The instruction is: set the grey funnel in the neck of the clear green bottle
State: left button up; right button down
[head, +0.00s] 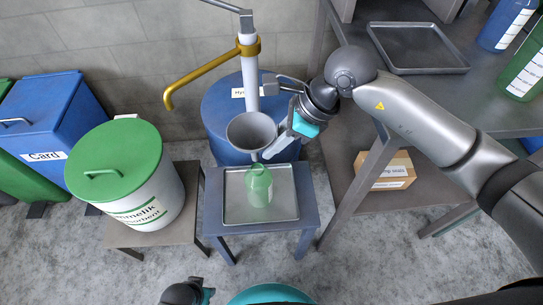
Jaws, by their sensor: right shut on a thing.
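The grey funnel (251,127) is upright with its wide mouth facing up. My right gripper (268,152) comes in from the right and is shut on the funnel near its spout. The clear green bottle (259,190) stands upright on a metal tray (232,214) on a small grey table. The funnel's spout shows just above the bottle's neck in the picture; I cannot tell whether it is above the neck or inside it. A dark and teal part of my left arm, perhaps the left gripper (190,292), shows at the bottom edge; its jaws are unclear.
A blue drum (222,105) with a white pump and brass spout (205,72) stands behind the table. A white bin with a green lid (115,160) is at left. A grey bench with an empty tray (418,46) is at right, a cardboard box (385,170) beneath it.

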aim_at(264, 174)
pick_arm(q)
jog(key=w+d+r+b, duration=0.1)
jog(key=w+r+b, duration=0.3)
jog(key=shift+d, duration=0.3)
pick_arm(e)
notch_tip(264, 174, down, 6)
jog(key=w+m+t, duration=0.1)
jog(key=m+t, duration=0.1)
jog(key=m, duration=0.2)
jog(key=shift+a, duration=0.2)
pick_arm(q)
jog(key=shift+f+b, duration=0.35)
jog(key=shift+b, duration=0.05)
pick_arm(e)
jog(key=shift+f, duration=0.35)
pick_arm(q)
jog(key=shift+f+b, duration=2.25)
jog(key=shift+b, duration=0.05)
pick_arm(e)
jog(key=shift+f, duration=2.7)
dwell(0.7)
